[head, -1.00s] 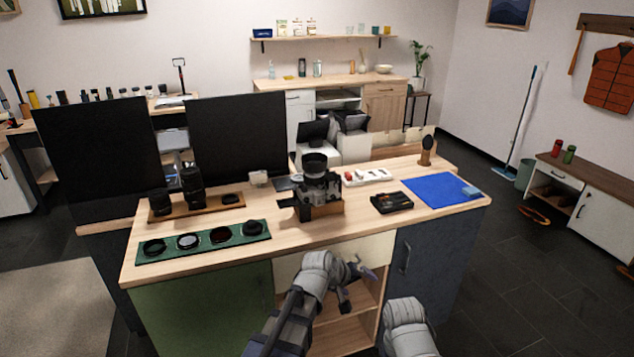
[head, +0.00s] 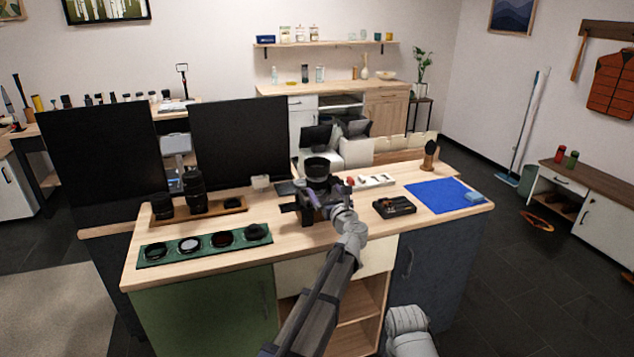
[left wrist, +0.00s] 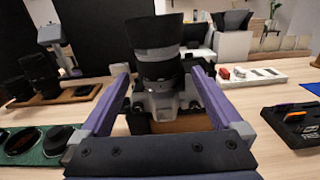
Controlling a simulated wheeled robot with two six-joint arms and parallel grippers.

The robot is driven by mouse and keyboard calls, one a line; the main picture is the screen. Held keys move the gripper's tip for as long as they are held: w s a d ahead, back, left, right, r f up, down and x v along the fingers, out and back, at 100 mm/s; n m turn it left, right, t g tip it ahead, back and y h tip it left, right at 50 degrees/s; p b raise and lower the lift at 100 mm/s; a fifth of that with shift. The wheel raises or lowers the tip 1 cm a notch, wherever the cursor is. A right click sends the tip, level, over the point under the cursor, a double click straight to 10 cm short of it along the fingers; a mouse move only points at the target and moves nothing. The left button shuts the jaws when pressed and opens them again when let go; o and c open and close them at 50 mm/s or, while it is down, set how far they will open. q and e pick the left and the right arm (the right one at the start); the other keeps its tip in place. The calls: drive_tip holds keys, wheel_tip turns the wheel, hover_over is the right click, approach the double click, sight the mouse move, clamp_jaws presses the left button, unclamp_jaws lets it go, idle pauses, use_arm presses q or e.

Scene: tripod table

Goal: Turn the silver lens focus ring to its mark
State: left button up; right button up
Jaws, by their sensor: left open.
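The camera (left wrist: 160,103) stands on the work table with its dark lens (head: 317,167) pointing up. In the left wrist view, a grey-silver ring (left wrist: 158,53) circles the lens below the wide dark hood. My left gripper (head: 322,192) is at the camera's near side. It is open, with its purple fingers to the left and right of the lens in the left wrist view (left wrist: 159,75). Gaps show between the fingers and the lens. I cannot make out a mark on the ring. My right gripper is outside the view.
A green tray (head: 160,262) with several round filters and a wooden tray (head: 216,212) with lenses lie left of the camera. A black case (head: 394,207), white tray (head: 376,180) and blue mat (head: 437,195) lie to the right. Dark screens stand behind on the left.

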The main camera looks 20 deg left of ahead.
sight(317, 181)
use_arm(q)
drive_tip(key=shift+a+n, duration=0.1)
drive_tip(key=shift+n, duration=0.2)
drive_tip(key=x, duration=0.7)
drive_tip(key=shift+w+a, duration=0.3)
drive_tip(key=shift+s, duration=0.1)
drive_tip(key=c, duration=1.1)
